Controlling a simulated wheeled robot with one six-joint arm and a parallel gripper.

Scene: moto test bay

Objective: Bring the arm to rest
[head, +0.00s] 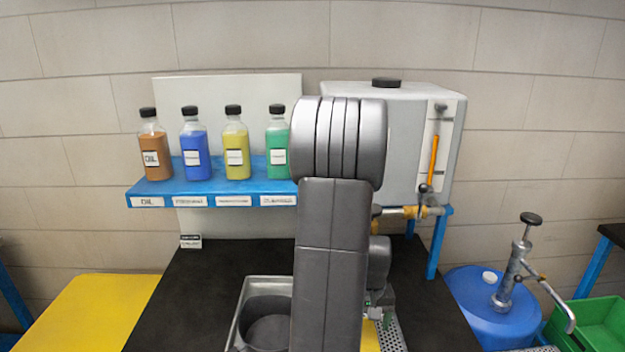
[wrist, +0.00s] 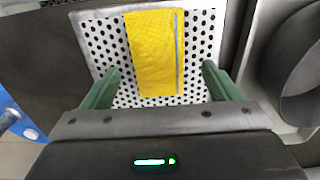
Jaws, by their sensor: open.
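My gripper (wrist: 160,88) shows in the wrist view with its two green fingers spread wide apart. Nothing is between the fingertips. Below and beyond them a yellow cloth (wrist: 155,50) lies on a white perforated plate (wrist: 105,45), with a thin grey rod (wrist: 178,45) along the cloth's right side. I cannot tell how high the fingers are above the plate. In the head view my grey arm stands in the middle and hides most of the gripper and the cloth; part of the perforated plate (head: 393,335) shows at its right.
A metal basin (head: 250,300) sits left of my arm on the black bench top (head: 190,290). Several bottles stand on a blue shelf (head: 225,188) behind. A grey tank (head: 400,110) with a tap (head: 425,210) is behind right. A blue drum (head: 480,310) with a pump stands at right.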

